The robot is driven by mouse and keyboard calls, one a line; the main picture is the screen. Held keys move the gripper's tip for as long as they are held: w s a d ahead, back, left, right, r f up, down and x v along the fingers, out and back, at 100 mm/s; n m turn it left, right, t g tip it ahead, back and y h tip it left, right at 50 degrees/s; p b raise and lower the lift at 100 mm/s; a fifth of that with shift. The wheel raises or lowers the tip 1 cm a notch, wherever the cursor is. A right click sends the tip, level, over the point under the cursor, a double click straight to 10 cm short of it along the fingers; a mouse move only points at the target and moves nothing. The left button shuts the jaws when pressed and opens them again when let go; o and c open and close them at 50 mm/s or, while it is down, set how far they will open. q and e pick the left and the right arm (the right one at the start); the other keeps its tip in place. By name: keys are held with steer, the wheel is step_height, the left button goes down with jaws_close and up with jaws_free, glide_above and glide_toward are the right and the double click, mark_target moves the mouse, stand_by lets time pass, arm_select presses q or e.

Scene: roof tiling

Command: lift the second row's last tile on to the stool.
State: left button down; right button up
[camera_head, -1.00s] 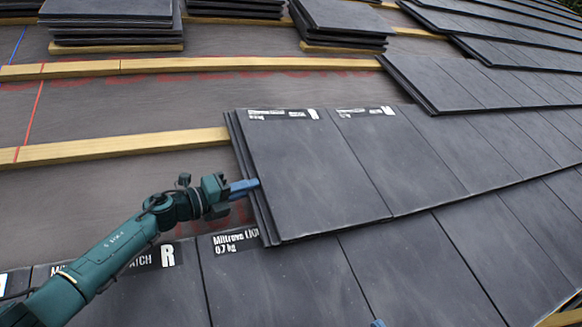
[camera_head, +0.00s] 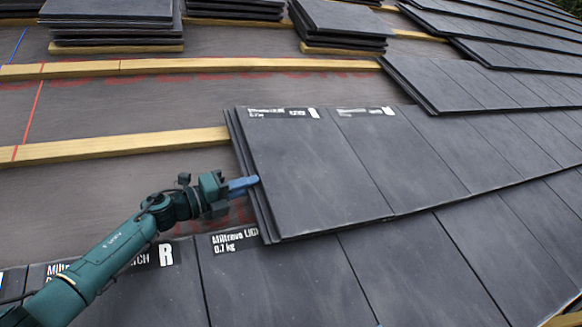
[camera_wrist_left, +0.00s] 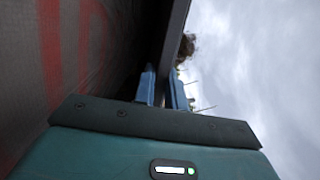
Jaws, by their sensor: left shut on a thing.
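The second row's last tile (camera_head: 312,165) is a dark grey slab at the left end of its row, with a white printed label along its top edge. It lies over the tiles of the row below. My left gripper (camera_head: 246,186) is at the tile's left edge, its blue fingers shut on that edge. In the left wrist view the two blue fingers (camera_wrist_left: 162,92) stand either side of the dark tile edge (camera_wrist_left: 173,45). The inner grip is partly hidden. I cannot make out a stool in either view. My right gripper does not show.
Bare grey underlay (camera_head: 90,210) and a wooden batten (camera_head: 110,147) lie left of the row. Tile stacks (camera_head: 108,25) stand on battens at the top, with another stack (camera_head: 342,22) to their right. Laid tiles (camera_head: 440,270) cover the lower right.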

arm_select(q)
steer(key=shift+s+d+r+g+h, duration=0.2)
steer(key=shift+d+r+g+h, duration=0.1)
steer(key=shift+d, duration=0.15)
steer(key=shift+d+b, duration=0.1)
steer(key=shift+b, duration=0.25)
steer(key=shift+a+r, duration=0.25)
steer(key=shift+a+f+b, duration=0.1)
steer(key=shift+b, duration=0.2)
steer(key=shift+p, duration=0.55)
